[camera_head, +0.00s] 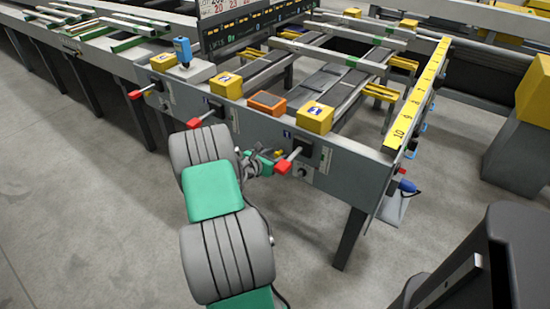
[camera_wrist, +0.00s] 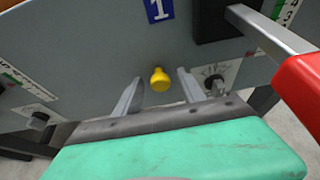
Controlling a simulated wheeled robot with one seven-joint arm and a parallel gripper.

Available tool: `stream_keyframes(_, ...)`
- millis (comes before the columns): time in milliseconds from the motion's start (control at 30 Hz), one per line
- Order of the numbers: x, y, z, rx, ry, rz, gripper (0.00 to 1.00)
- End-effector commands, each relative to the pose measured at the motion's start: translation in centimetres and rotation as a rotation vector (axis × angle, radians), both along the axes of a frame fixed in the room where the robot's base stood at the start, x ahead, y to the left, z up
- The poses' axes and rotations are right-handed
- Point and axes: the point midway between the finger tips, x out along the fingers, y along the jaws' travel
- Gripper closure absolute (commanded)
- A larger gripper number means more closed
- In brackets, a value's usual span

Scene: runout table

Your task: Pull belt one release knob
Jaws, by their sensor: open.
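The yellow release knob (camera_wrist: 160,79) sticks out of the grey front panel (camera_wrist: 85,55), below a blue label with a white 1 (camera_wrist: 157,9). In the head view the yellow knob (camera_head: 279,153) is small and partly hidden by my gripper (camera_head: 268,161). My gripper is open. In the wrist view its two fingers point at the panel, one on each side of the knob, with gaps between. I cannot tell how far the fingertips are from the panel.
A red-ended lever (camera_head: 283,167) juts out just right of my gripper; its red end (camera_wrist: 300,85) looms close in the wrist view. A black dial (camera_wrist: 214,84) sits right of the knob, another (camera_wrist: 38,121) lower left. Another red lever (camera_head: 194,123) is further left.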

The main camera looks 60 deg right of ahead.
Motion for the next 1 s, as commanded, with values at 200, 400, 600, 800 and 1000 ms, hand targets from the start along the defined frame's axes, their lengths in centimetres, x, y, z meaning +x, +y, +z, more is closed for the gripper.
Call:
stream_keyframes(200,0.01,0.03,0.03,0.001,-0.001,0.000,0.57)
stream_keyframes(400,0.02,0.04,0.03,0.001,-0.001,0.000,0.74)
stream_keyframes(600,0.02,0.05,0.03,0.001,-0.001,0.000,0.90)
stream_keyframes(800,0.03,0.05,0.03,0.001,-0.001,0.001,1.00)
stream_keyframes(1000,0.04,0.06,0.04,0.001,-0.002,0.000,1.00)
